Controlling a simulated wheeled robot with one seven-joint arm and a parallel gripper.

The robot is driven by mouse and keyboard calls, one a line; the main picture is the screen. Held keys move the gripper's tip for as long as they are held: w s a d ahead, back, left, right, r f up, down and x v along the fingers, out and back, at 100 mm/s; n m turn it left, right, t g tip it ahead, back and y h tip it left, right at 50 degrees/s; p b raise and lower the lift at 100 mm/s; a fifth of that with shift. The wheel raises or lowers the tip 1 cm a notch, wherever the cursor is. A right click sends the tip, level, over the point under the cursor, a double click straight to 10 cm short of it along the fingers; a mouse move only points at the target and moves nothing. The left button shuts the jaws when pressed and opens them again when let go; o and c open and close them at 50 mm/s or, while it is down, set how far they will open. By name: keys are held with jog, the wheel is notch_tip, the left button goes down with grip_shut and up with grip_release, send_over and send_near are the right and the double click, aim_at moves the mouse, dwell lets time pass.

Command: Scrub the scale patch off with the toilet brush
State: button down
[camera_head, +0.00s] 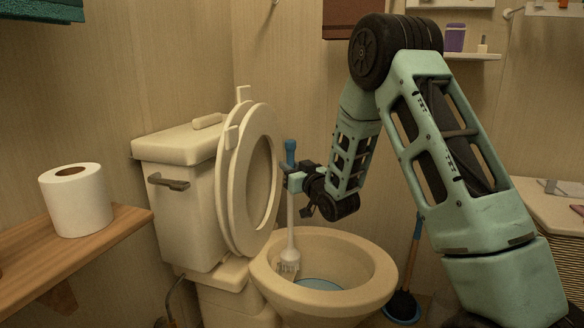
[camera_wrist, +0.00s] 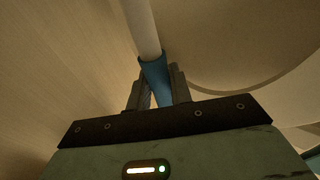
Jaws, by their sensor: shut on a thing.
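The toilet brush (camera_head: 291,222) has a blue grip, a white shaft and a white bristle head (camera_head: 289,263). It hangs roughly upright, bristles down, with its head inside the toilet bowl (camera_head: 375,272) near the left inner wall. My gripper (camera_head: 294,181) is above the bowl and shut on the brush's handle. In the wrist view my gripper's fingers (camera_wrist: 158,90) close around the blue grip, and the white shaft (camera_wrist: 141,25) runs away from it. I cannot make out the scale patch. I cannot tell if the bristles touch the bowl. Bluish water (camera_head: 320,284) shows low in the bowl.
The raised seat and lid (camera_head: 232,190) stand against the tank (camera_head: 180,150), close left of my gripper. A wooden shelf (camera_head: 95,235) with a paper roll (camera_head: 76,200) is at left. A plunger (camera_head: 403,300) stands right of the bowl. A wall shelf (camera_head: 470,55) is at upper right.

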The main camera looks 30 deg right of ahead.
jog(key=shift+s+a, duration=0.2)
jog(key=shift+a, duration=0.2)
jog(key=shift+s+a+r, duration=0.1)
jog(key=shift+s+a, duration=0.7)
jog(key=shift+w+d+b, duration=0.35)
jog(key=shift+w+d, duration=0.35)
jog(key=shift+d, duration=0.1)
jog(key=shift+w+d, duration=0.1)
